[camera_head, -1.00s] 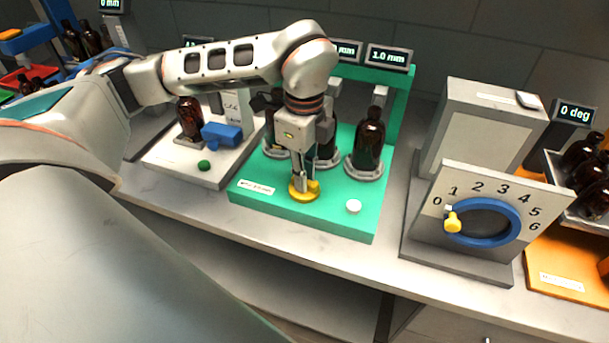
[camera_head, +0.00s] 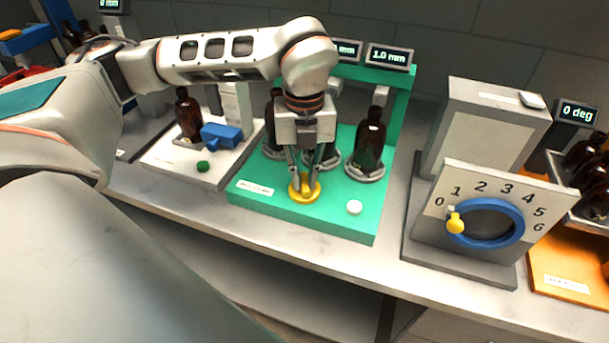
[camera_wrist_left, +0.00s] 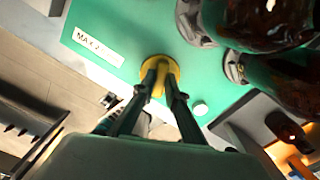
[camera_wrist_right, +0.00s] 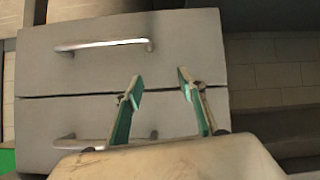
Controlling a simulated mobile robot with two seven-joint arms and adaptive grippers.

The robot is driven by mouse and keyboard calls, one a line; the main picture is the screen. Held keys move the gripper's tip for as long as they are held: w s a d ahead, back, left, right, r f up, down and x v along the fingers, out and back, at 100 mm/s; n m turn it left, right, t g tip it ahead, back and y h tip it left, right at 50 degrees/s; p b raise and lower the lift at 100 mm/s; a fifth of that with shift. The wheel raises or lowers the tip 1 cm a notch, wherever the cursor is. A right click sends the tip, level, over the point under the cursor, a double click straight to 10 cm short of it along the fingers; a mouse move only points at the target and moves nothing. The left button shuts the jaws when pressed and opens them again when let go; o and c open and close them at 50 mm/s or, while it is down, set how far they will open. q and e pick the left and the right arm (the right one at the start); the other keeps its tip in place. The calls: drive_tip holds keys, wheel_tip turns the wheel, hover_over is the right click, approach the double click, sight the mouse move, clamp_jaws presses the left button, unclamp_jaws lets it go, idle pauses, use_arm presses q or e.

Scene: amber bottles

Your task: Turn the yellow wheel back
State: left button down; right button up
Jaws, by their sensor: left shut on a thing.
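The yellow wheel (camera_head: 304,194) lies flat on the front of the green station base (camera_head: 330,217) and has a raised yellow bar on top. My left gripper (camera_head: 305,184) points down from above and is shut on the wheel's raised bar. The left wrist view shows both fingertips (camera_wrist_left: 164,90) on either side of the bar, with the yellow wheel (camera_wrist_left: 172,66) under them. My right gripper (camera_wrist_right: 157,82) shows only in its own wrist view; its fingers are apart with nothing between them, in front of grey drawers.
A white button (camera_head: 354,207) sits right of the wheel on the green base. Amber bottles (camera_head: 370,143) stand in holders behind it, under displays, one reading 1.0 mm (camera_head: 389,57). A grey dial panel (camera_head: 487,213) stands to the right, a white station (camera_head: 180,165) to the left.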

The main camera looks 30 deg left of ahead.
use_arm(q)
drive_tip(key=m, duration=0.5)
drive_tip(key=shift+m, duration=0.3)
drive_tip(key=m, duration=0.6)
drive_tip(key=shift+p, duration=0.35)
drive_tip(key=m, duration=0.5)
drive_tip(key=shift+m+p, duration=0.3)
drive_tip(key=shift+p, duration=0.1)
drive_tip(key=m+p, duration=0.1)
drive_tip(key=m, duration=0.4)
drive_tip(key=shift+m, duration=0.3)
drive_tip(key=c, duration=2)
unclamp_jaws()
drive_tip(key=shift+c, duration=0.2)
drive_tip(key=shift+r, duration=0.1)
